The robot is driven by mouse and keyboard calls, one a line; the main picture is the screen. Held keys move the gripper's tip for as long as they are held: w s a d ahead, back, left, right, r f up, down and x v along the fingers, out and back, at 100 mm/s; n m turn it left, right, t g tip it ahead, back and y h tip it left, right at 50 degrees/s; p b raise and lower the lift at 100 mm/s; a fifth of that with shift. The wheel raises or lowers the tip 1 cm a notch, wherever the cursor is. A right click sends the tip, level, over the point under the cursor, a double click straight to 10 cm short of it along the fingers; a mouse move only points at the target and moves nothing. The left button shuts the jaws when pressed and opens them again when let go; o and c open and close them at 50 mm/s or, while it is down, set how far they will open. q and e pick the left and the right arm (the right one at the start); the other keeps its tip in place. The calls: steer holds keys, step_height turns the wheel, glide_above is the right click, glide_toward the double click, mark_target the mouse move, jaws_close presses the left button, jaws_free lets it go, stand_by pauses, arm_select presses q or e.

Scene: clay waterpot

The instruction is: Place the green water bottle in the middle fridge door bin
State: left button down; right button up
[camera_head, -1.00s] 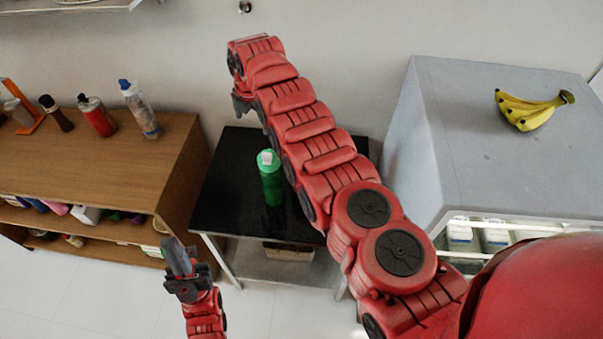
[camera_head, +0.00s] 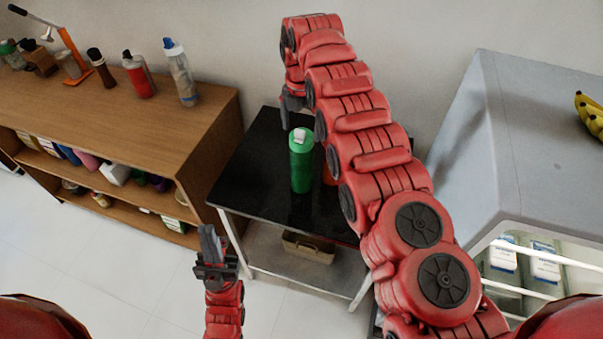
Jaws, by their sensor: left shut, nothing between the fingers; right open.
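The green water bottle (camera_head: 301,162) with a white cap stands upright on the black-topped table (camera_head: 245,180). My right gripper (camera_head: 291,112) hangs at the end of the long red arm, pointing down, just beyond and slightly left of the bottle in the picture. It is open and I see no grip on the bottle. My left gripper (camera_head: 210,240) is shut and empty, low in front of the table's left leg. The grey fridge (camera_head: 520,140) stands at the right with cartons visible inside its front. The middle door bin cannot be made out.
A wooden shelf unit (camera_head: 120,110) at the left bears several bottles and an orange-handled tool. Bananas (camera_head: 590,115) lie on the fridge top. A brown box (camera_head: 308,246) sits on the table's lower shelf. White floor is clear at the lower left.

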mark_target(301, 156)
steer(key=shift+f, duration=0.9)
steer(key=shift+s+f+p, duration=0.1)
steer(key=shift+f+p, duration=0.4)
steer(key=shift+p, duration=0.2)
step_height(301, 156, down, 3)
steer(key=shift+s+r+p, duration=0.1)
steer(key=shift+s+p, duration=0.05)
steer(key=shift+p, duration=0.7)
steer(key=shift+f, duration=0.6)
jaws_close()
